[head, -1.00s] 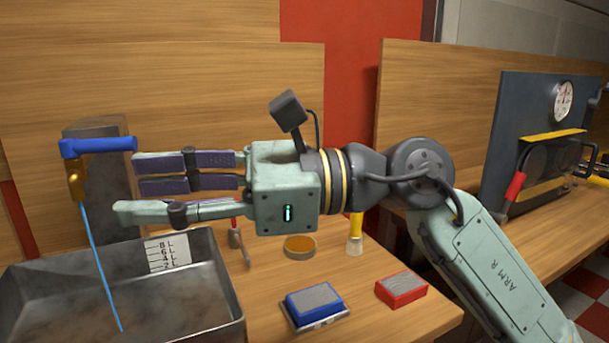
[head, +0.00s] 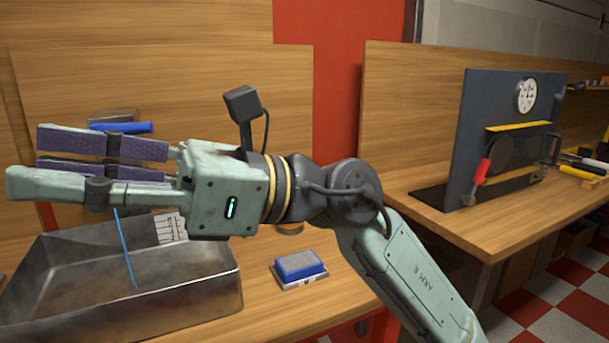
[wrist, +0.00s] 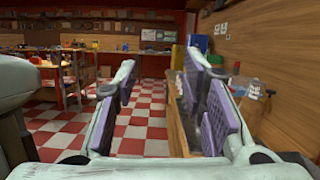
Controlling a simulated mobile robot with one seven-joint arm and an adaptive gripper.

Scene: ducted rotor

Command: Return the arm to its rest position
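In the wrist view my gripper (wrist: 165,95) shows as open, with a clear gap between the pads. My arm bends at the elbow and runs down to the lower right.
The metal tray (head: 190,312) stands on the wooden bench, with a thin blue line running down into it. A blue block (head: 300,264) lies right of it. A dark panel with a gauge (head: 525,96) stands on the right bench. The wrist view shows open checkered floor (wrist: 140,118).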

